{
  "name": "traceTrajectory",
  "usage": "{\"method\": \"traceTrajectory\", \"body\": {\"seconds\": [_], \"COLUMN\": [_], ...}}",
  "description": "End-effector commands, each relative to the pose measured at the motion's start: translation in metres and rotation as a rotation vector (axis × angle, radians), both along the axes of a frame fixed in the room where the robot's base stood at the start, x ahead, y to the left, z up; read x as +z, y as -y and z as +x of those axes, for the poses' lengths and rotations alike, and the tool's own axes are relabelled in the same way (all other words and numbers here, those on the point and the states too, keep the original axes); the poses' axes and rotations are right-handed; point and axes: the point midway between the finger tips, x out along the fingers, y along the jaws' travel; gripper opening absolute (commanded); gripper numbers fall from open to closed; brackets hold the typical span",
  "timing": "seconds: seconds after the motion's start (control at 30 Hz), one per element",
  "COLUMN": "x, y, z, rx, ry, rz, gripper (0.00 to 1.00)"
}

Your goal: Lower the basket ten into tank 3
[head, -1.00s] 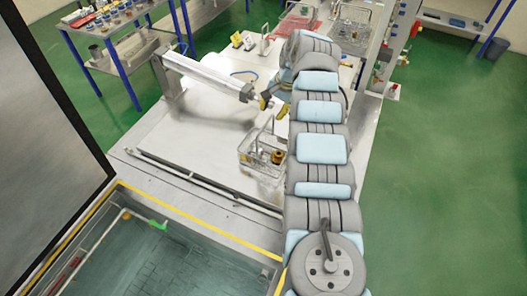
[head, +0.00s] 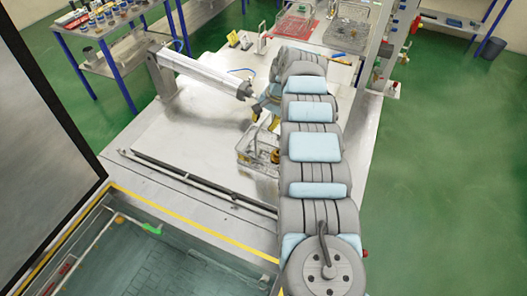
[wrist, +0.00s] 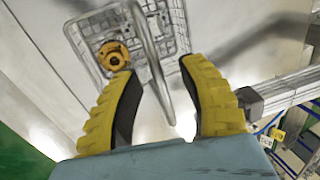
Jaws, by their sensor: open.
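A wire basket (head: 243,158) stands on the pale metal deck, left of my arm in the head view. Its right part is hidden by my arm. In the wrist view the basket (wrist: 92,55) holds a brass-coloured round part (wrist: 113,56), and its tall handle (wrist: 151,60) rises towards me. My gripper (wrist: 160,70) is open, its yellow fingers on either side of the handle in the picture; contact is not clear. In the head view my gripper (head: 270,124) is above the basket, partly hidden. A tank of greenish liquid (head: 150,262) lies at the bottom left; no number is legible.
A pneumatic cylinder (head: 205,74) reaches over the deck close to my gripper. A long rail (head: 195,182) lies between the basket and the tank. More baskets, one in a red tray (head: 296,22) and one wire (head: 348,34), stand at the back. A dark panel borders the left.

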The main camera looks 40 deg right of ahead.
Motion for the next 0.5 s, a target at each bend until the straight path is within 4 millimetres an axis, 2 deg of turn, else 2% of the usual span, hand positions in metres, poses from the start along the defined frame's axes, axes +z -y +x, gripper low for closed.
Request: {"method": "traceTrajectory", "body": {"seconds": [0.03, 0.07, 0.1, 0.2, 0.5], "x": [0.0004, 0.0004, 0.0004, 0.0005, 0.0030], "y": [0.0001, 0.0001, 0.0002, 0.0002, 0.0003], "z": [0.0000, 0.0001, 0.0001, 0.0001, 0.0004], "rx": [0.000, 0.000, 0.000, 0.000, 0.000], "ry": [0.000, 0.000, 0.000, 0.000, 0.001], "rz": [0.000, -0.001, -0.001, -0.001, 0.000], "gripper": [0.41, 0.36, 0.25, 0.00, 0.00]}}
